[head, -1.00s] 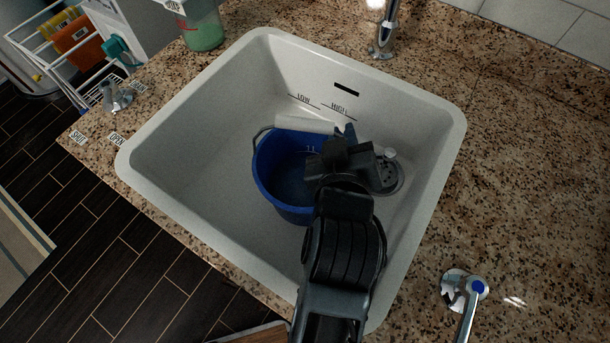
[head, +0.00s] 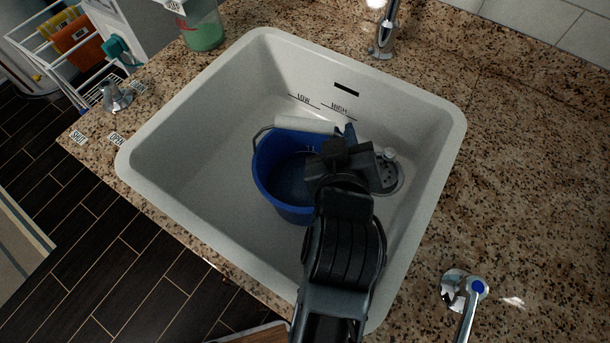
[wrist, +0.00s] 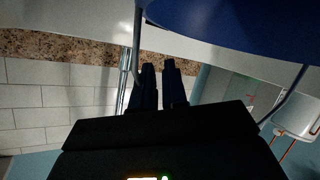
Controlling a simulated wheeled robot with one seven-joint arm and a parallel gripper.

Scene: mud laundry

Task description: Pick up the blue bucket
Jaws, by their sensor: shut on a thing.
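The blue bucket (head: 278,196) stands in the white sink, left of the drain. Its white handle grip (head: 304,125) lies along the far rim, with a grey wire bail at its left end. My gripper (head: 348,132) is at the right end of this grip, over the bucket's right side, and is shut on the bucket's handle. My wrist and gripper hide the bucket's right part and the exact contact. In the wrist view the bucket (wrist: 230,18) fills the top, and my two dark fingers (wrist: 160,75) are close together below it.
The sink (head: 190,150) has high walls around the bucket. The drain fitting (head: 388,172) is close to my gripper's right. A faucet (head: 383,40) rises at the back. A blue-capped lever (head: 470,290) is on the right counter, a knob (head: 115,97) on the left. The sink's left side is clear.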

